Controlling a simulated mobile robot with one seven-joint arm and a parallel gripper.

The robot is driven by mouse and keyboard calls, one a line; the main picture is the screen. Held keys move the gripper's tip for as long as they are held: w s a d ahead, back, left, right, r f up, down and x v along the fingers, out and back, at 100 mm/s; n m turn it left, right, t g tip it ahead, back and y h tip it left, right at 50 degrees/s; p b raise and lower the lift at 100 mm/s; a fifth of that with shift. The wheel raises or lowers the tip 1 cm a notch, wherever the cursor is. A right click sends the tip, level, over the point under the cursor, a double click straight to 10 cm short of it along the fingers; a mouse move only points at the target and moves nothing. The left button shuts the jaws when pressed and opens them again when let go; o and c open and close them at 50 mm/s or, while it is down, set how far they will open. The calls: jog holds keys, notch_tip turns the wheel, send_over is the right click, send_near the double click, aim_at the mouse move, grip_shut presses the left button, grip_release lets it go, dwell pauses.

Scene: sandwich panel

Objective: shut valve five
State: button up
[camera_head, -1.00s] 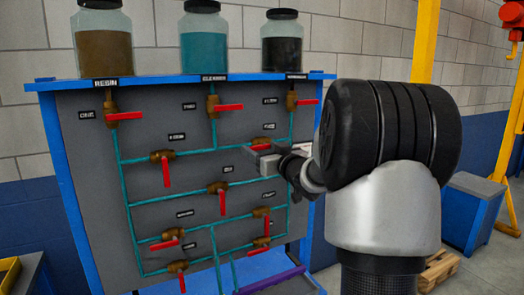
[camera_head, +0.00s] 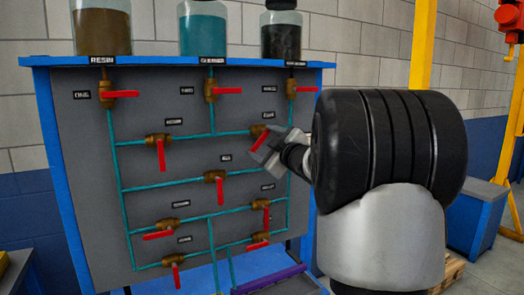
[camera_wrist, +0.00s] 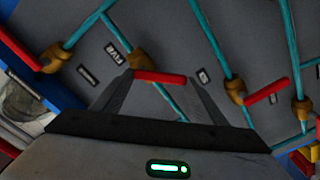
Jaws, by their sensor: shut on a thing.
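Valve five is a brass body (camera_head: 259,130) on a teal pipe at the panel's upper right. In the wrist view its body (camera_wrist: 141,60) is beside a label (camera_wrist: 112,53) reading FIVE. Its red handle (camera_head: 258,142) slants down, at an angle to the pipe. My gripper (camera_head: 265,152) is at this handle, and its fingers partly hide the handle in the head view. In the wrist view my gripper (camera_wrist: 160,82) is shut on the red handle (camera_wrist: 160,76), which lies across between the fingertips.
The grey panel (camera_head: 80,160) holds several other red-handled valves, including one just below and left (camera_head: 215,176) and one below (camera_head: 262,204). Jars stand on the blue top edge (camera_head: 160,61). A blue cabinet (camera_head: 474,225) is at the right.

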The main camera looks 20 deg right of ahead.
jog(key=shift+d+f+n+b, duration=0.3)
jog(key=shift+n+b, duration=0.65)
jog(key=shift+n, duration=0.5)
jog(key=shift+d+f+n+b, duration=0.15)
jog(key=shift+d+n+b, duration=0.25)
jog(key=shift+n+b, duration=0.8)
jog(key=shift+d+f+n+b, duration=0.3)
jog(key=shift+n+b, duration=0.4)
jog(key=shift+n, duration=0.95)
jog(key=shift+d+r, duration=0.1)
jog(key=o, duration=1.5)
jog(key=s, duration=0.5)
jog(key=s+p, duration=0.1)
jog(key=s, duration=1.1)
jog(key=shift+s+d, duration=0.2)
jog(key=shift+d, duration=0.1)
jog(key=shift+r, duration=0.1)
